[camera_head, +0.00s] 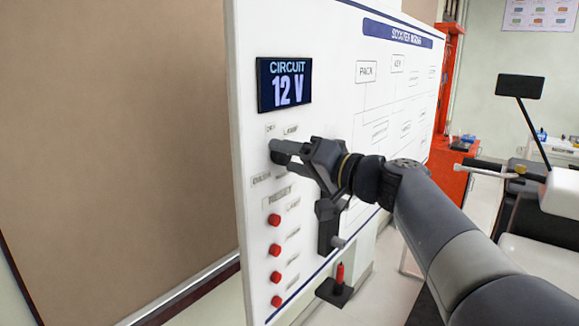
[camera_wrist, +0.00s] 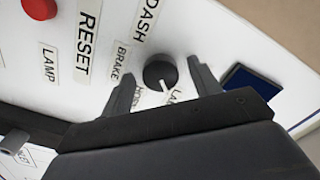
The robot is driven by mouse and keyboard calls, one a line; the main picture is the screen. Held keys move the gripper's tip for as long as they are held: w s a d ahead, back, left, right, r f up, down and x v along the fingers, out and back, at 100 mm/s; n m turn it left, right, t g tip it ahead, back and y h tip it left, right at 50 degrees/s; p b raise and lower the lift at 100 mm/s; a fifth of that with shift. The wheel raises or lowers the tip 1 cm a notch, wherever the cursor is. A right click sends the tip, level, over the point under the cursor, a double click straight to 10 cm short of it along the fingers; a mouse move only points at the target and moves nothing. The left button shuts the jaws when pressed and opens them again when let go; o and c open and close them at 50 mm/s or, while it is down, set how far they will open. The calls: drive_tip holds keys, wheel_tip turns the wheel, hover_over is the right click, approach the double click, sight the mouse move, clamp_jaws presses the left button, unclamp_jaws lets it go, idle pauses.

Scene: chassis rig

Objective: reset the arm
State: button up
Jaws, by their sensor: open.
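My gripper (camera_head: 284,152) is at the white board (camera_head: 340,150), below the display reading "CIRCUIT 12 V" (camera_head: 285,84). In the wrist view my gripper (camera_wrist: 163,80) is open. A round black knob with a white pointer line (camera_wrist: 158,69) shows between its two fingertips, with a gap to each. The pointer aims toward the lower right of that picture, at a label partly hidden by a finger. I cannot tell how deep the fingertips reach beside the knob. In the head view the gripper hides the knob.
Several red buttons (camera_head: 275,250) run down the board below my gripper, near the "RESET" label (camera_wrist: 87,40). A small black stand with a red top (camera_head: 338,284) is low at the board. A scooter handlebar (camera_head: 490,168) stands at the right. A red cabinet (camera_head: 448,185) is behind.

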drive_tip(key=shift+n, duration=0.4)
drive_tip(key=b+v, duration=0.3)
drive_tip(key=v, duration=0.7)
drive_tip(key=shift+s+d, duration=0.25)
